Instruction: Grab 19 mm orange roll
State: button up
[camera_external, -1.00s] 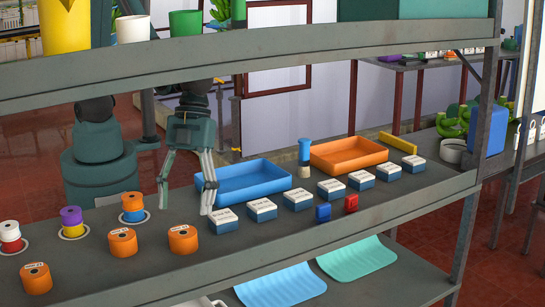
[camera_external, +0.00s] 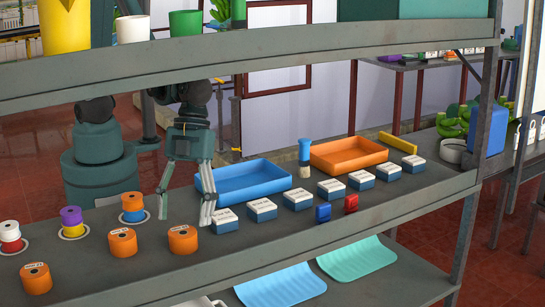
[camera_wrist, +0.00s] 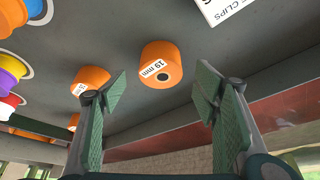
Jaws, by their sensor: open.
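The orange roll marked 19 mm (camera_wrist: 166,62) stands on the grey shelf in the upper middle of the wrist view. It appears to be the rightmost of the orange rolls in the external view (camera_external: 183,240), nearest the white-topped boxes. My gripper (camera_external: 185,220) is open and empty, fingers pointing down, just behind and above that roll. In the wrist view the fingers (camera_wrist: 163,92) are spread, with the 19 mm roll seen between and beyond their tips. They appear apart from it.
Another orange roll (camera_external: 123,242) stands to the left, and one more (camera_external: 36,278) is nearer the front edge. Coloured spools (camera_external: 71,222) stand at left. A white-topped box (camera_external: 224,220) is close on the right. A blue tray (camera_external: 245,182) lies behind. The upper shelf (camera_external: 270,57) crosses above.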

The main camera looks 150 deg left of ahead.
aim_at(183, 231)
jog(key=shift+b+x, duration=0.5)
jog(key=shift+x, duration=2.1)
jog(key=c, duration=1)
